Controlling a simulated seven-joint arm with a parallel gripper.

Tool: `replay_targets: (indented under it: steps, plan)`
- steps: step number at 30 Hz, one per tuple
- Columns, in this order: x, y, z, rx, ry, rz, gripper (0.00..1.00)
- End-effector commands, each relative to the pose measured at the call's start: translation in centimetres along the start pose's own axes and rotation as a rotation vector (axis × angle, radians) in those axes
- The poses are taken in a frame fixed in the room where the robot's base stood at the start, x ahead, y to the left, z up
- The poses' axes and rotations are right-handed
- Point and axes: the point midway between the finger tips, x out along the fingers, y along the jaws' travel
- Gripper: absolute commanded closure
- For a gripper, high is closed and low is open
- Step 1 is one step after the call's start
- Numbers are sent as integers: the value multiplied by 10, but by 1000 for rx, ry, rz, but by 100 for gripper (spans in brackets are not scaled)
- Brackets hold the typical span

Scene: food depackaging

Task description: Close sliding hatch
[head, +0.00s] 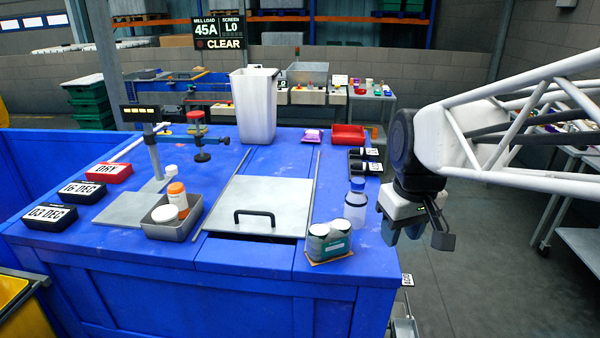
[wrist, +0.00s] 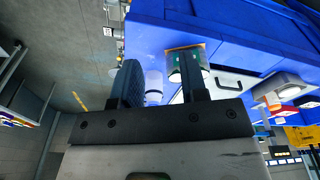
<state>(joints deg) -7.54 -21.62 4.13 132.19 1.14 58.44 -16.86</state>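The sliding hatch (head: 247,190) is a flat grey metal plate on the blue bench, between two thin rails. Its black bar handle (head: 254,213) is near its front edge. A narrow dark gap (head: 250,239) shows along the plate's front edge. In the wrist view the handle (wrist: 228,84) shows at the right, past a finger. My gripper (head: 417,232) hangs off the bench's right side, well right of the hatch. It is open, its two fingers apart with nothing held, as the wrist view also shows (wrist: 160,78).
A pack of two jars (head: 329,240) and a blue-capped bottle (head: 356,205) stand between hatch and gripper. A grey tray with tubs (head: 172,229) is left of the hatch. A white bin (head: 255,105) stands behind it. The floor on the right is open.

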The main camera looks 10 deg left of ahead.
Motion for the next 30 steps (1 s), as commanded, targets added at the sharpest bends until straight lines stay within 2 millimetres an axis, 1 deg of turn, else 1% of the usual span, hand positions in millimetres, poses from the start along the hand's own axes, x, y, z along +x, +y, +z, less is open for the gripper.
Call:
replay_targets:
  steps: [1, 3, 11, 17, 23, 30]
  plan:
    - [0, -2, -14, -33, -8, -6, 60]
    - [0, -5, -30, -78, -18, -14, 60]
    - [5, -20, -92, -250, -55, -45, 60]
    - [12, -36, -138, -381, -82, -72, 60]
    - [23, -56, -184, -514, -107, -99, 60]
    - [42, -85, -238, -672, -136, -135, 60]
